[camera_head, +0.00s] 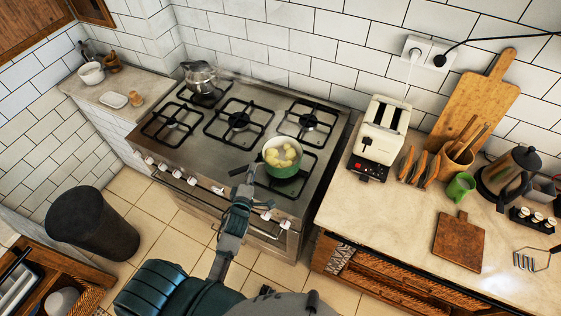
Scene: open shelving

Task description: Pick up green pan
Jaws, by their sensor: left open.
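The green pan (283,170) stands on the front right burner of the stove (210,137). It is light inside and holds several pale yellow pieces. My left gripper (243,174) is at the stove's front edge, just left of the pan and slightly nearer to me. Its fingers are dark and small in the picture, and it is open. A dark bar beside the fingers points toward the pan; I cannot tell whether it is a handle or part of the burner grate. My right gripper is not in view.
A glass kettle (200,78) stands on the stove's back left burner. The right counter holds a toaster (381,130), a green mug (460,187), a utensil holder (456,158) and cutting boards (459,240). A black bin (93,224) stands on the floor at left.

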